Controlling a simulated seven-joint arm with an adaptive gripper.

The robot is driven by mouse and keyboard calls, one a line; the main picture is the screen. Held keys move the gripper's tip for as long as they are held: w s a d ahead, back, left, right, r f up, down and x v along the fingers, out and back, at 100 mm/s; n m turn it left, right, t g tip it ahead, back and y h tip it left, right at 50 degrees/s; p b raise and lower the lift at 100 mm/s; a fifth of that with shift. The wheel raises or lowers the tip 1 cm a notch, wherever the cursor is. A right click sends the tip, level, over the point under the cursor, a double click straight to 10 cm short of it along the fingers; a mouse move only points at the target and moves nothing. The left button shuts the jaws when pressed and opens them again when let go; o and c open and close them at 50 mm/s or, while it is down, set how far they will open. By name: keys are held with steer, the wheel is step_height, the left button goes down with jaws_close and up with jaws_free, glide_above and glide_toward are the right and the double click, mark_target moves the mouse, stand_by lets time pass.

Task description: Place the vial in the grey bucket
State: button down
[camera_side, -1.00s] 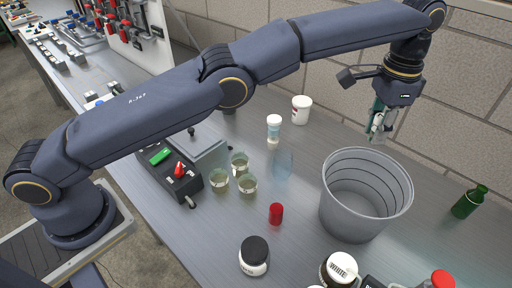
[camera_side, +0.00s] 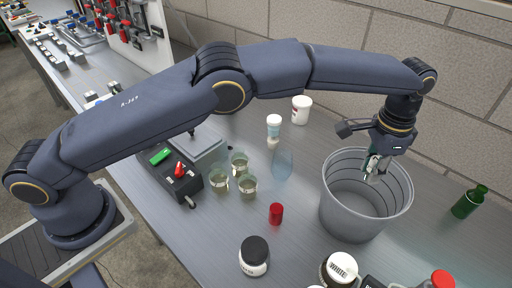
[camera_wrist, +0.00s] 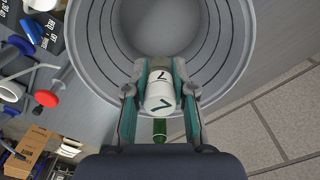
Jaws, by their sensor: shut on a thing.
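The grey bucket (camera_side: 345,215) stands on the metal bench at the right in the side view. Its ribbed inner wall (camera_wrist: 225,35) and empty-looking floor fill the top of the wrist view. My gripper (camera_side: 374,174) is over the bucket's mouth, with its fingertips at about rim height or slightly below. In the wrist view my gripper (camera_wrist: 160,88) is shut on the vial (camera_wrist: 160,93), a small white cylinder with dark marks, held between the two fingers. In the side view the vial is mostly hidden by the fingers.
A red cylinder (camera_side: 276,214), glass beakers (camera_side: 248,187), a black-lidded jar (camera_side: 254,256) and a white-lidded jar (camera_side: 340,268) stand left and in front. A brick wall (camera_side: 450,70) rises behind.

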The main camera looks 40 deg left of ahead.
steer(key=shift+f, duration=1)
steer(key=c, duration=0.9)
jaws_free()
